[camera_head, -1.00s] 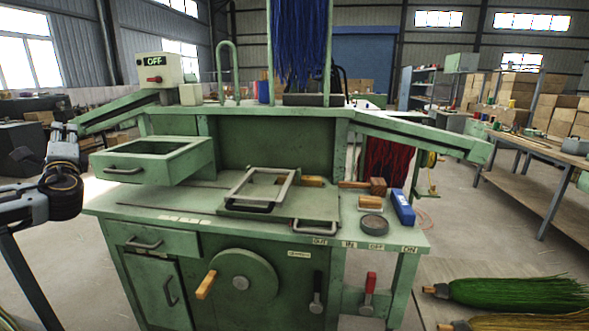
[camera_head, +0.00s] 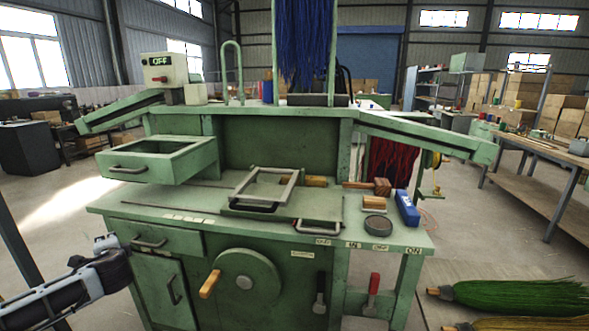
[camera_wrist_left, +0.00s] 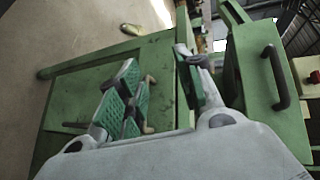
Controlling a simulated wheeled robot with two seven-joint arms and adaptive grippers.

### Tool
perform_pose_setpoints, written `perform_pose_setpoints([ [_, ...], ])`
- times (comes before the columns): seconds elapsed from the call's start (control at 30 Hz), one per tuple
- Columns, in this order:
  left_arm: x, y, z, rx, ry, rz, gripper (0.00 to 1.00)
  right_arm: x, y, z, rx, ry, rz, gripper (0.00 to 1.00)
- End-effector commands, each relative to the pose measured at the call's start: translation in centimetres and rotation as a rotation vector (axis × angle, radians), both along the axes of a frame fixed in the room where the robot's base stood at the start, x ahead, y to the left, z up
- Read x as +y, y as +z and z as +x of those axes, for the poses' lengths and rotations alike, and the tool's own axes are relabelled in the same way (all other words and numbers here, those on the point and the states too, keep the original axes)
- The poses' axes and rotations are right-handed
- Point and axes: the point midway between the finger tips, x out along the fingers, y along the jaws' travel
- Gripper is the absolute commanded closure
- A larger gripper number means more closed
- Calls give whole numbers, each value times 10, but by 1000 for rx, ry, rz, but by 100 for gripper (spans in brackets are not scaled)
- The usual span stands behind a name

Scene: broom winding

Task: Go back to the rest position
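My left gripper (camera_head: 110,250) is at the lower left in the head view, in front of the green workbench (camera_head: 180,223) near its left drawer (camera_head: 156,240). It is apart from any handle as far as I can see. In the left wrist view its two fingers (camera_wrist_left: 160,85) stand apart with nothing between them. My right gripper is not in the head view.
An open upper drawer (camera_head: 158,160) juts out on the bench's left. A crank wheel (camera_head: 262,270) and levers (camera_head: 372,290) are on its front. A green broom (camera_head: 510,296) lies at the lower right. Floor left of the bench is clear.

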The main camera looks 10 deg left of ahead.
Motion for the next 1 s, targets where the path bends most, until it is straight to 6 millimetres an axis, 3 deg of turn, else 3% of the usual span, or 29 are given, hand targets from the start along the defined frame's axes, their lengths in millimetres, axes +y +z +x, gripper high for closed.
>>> perform_pose_setpoints([
  [0.1,-16,-38,-7,29,3,-81,64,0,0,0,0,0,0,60],
  [0.5,-77,-144,-33,112,11,-330,64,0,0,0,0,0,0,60],
  [1.0,-169,-248,-79,201,39,-615,64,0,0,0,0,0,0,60],
])
